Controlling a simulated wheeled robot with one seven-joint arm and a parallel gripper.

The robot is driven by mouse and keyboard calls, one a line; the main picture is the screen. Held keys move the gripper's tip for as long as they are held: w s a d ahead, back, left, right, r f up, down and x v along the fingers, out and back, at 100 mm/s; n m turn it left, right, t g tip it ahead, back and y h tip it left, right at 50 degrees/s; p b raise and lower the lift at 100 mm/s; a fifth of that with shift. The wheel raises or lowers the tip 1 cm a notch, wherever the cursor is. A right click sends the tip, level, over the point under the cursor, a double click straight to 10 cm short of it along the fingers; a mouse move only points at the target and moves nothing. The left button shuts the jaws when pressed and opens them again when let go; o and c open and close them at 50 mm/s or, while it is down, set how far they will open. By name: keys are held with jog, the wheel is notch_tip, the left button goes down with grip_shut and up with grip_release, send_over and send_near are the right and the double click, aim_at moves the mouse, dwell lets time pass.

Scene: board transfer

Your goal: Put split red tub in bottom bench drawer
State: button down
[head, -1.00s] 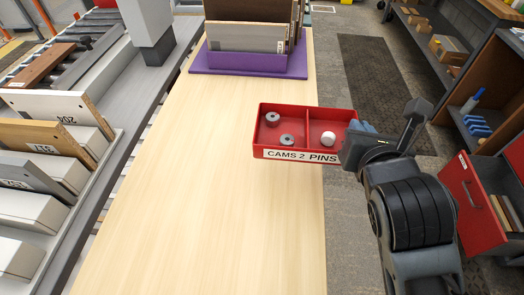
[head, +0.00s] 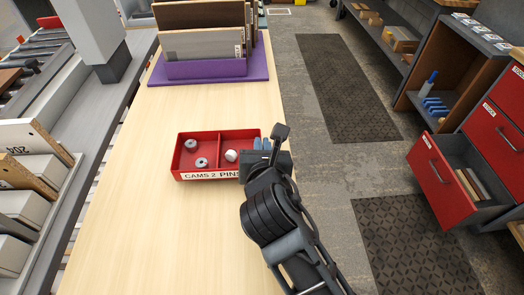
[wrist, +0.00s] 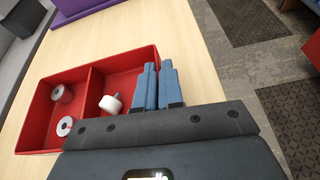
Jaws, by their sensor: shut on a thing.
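The split red tub (head: 218,152) has two compartments and a front label reading "CAMS 2 PINS". Two grey ring-shaped parts (head: 201,162) are in its left compartment and a white round part (head: 231,155) is in the right one. My gripper (head: 262,146) is shut on the tub's right wall; its blue fingers (wrist: 165,88) also show in the wrist view beside the tub (wrist: 90,88). The tub is level over the wooden table's right side; I cannot tell if it touches. A red bench drawer (head: 437,180) stands open at the right, with some flat items inside.
The pale wooden table (head: 140,235) has a purple tray (head: 262,68) with upright boards at its far end. Shut red drawers (head: 487,122) are above and behind the open one. Grey floor with dark mats (head: 410,240) lies between table and drawers.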

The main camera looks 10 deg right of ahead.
jog(key=shift+f, duration=0.85)
jog(key=c, duration=1.7)
grip_release()
jog(key=shift+f, duration=0.2)
jog(key=o, duration=0.4)
jog(key=shift+r, duration=0.2)
jog(key=v, duration=1.2)
jog(key=shift+d, duration=0.1)
